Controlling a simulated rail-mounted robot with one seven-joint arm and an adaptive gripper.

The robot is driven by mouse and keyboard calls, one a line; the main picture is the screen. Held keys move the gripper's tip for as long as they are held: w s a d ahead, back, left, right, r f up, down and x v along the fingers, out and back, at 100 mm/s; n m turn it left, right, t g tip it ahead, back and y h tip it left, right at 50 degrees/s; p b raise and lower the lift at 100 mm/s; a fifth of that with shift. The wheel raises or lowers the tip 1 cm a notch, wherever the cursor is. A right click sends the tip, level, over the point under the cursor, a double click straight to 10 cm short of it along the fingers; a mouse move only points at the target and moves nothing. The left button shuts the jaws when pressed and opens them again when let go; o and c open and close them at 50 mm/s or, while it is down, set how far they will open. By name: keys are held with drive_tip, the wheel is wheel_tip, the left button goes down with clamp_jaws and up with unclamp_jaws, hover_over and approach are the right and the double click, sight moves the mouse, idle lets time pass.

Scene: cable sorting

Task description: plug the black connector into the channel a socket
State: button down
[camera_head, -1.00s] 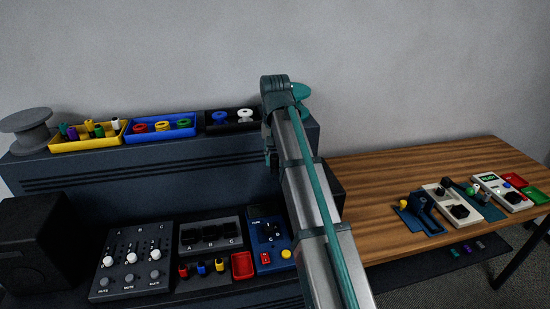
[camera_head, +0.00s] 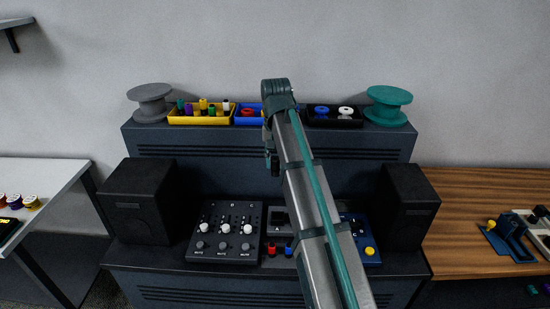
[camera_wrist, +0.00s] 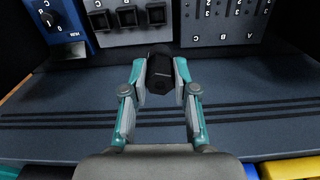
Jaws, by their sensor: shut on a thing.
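In the wrist view my gripper (camera_wrist: 160,78) is shut on a black connector (camera_wrist: 160,72), held between the two teal-and-grey fingers. The grey socket panel (camera_wrist: 118,38) lies beyond the fingertips, apart from the connector. It has three black sockets in a row; the rightmost, nearest the slider mixer, is the channel A socket (camera_wrist: 157,14). In the head view my arm hides most of the socket panel (camera_head: 277,233) and the held connector.
A blue dial box (camera_head: 350,222) is right. Black speakers (camera_head: 138,205) (camera_head: 408,210) flank the desk. Colored trays and spools (camera_head: 388,97) line the upper shelf.

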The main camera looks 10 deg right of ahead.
wheel_tip(320, 180, down, 13)
drive_tip(key=m+p, duration=0.4)
drive_tip(key=m, duration=1)
drive_tip(key=shift+d+m, duration=0.3)
drive_tip(key=shift+m, duration=0.1)
drive_tip(key=shift+s+f+b, duration=0.1)
drive_tip(key=shift+f+b, duration=0.7)
drive_tip(key=shift+f, duration=0.6)
drive_tip(key=shift+f+b, duration=0.8)
drive_tip(key=shift+f, duration=1.8)
drive_tip(key=shift+c, duration=1.7)
unclamp_jaws()
